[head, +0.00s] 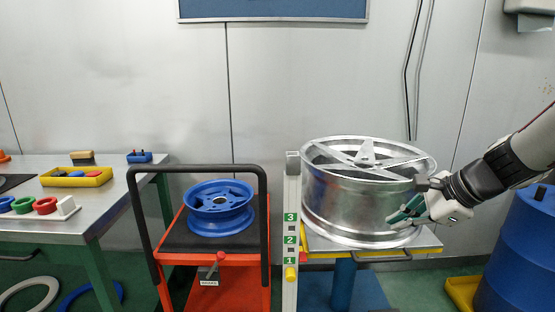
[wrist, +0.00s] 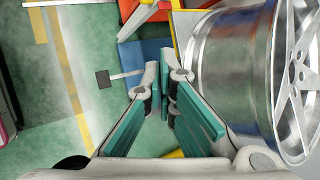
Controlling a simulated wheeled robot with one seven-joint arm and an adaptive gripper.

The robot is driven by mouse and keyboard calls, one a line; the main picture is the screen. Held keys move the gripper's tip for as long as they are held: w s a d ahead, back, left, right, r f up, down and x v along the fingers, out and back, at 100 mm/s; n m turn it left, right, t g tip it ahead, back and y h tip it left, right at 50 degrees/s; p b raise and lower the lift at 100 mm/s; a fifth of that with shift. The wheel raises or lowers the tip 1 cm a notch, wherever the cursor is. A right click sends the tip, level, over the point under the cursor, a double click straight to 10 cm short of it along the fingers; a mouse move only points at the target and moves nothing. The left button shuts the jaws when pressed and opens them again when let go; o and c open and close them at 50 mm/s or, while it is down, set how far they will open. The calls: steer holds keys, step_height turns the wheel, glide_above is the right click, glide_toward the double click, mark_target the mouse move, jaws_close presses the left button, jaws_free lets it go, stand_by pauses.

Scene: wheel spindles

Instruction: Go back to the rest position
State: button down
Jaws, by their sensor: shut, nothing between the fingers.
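My gripper (head: 400,217) is at the right side of the large silver wheel (head: 345,205), in front of its lower wall in the head view. In the wrist view my gripper (wrist: 166,78) has its green-padded fingers together with nothing between them. The silver wheel (wrist: 228,75) fills the right of the wrist view, just beside the fingers. I cannot tell whether they touch it. The wheel lies flat on a stand (head: 428,239), spokes up. My arm reaches in from the right.
A post (head: 291,230) numbered 1 to 3 stands left of the wheel. A red cart (head: 230,275) holds a blue wheel rim (head: 218,207). A workbench (head: 110,212) with small parts is at the left. A blue barrel (head: 520,250) stands at the right, below my arm.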

steer(key=s+a+r+n+g, duration=0.2)
steer(key=s+a+n, duration=0.3)
steer(key=s, duration=0.3)
steer(key=s+a+r+n+g, duration=0.1)
steer(key=s+a+n+g, duration=0.1)
steer(key=s+a+n, duration=0.45)
steer(key=s+d+f+n+g+h, duration=0.1)
steer(key=s+d+n+h, duration=0.2)
steer(key=s, duration=0.7)
steer(key=s+d+n+g+h, duration=0.15)
steer(key=s+n, duration=0.35)
steer(key=s, duration=0.6)
step_height(320, 180, up, 24)
steer(key=t+p, duration=0.4)
steer(key=p, duration=1.9)
steer(key=shift+w+a, duration=0.25)
steer(key=shift+w, duration=0.05)
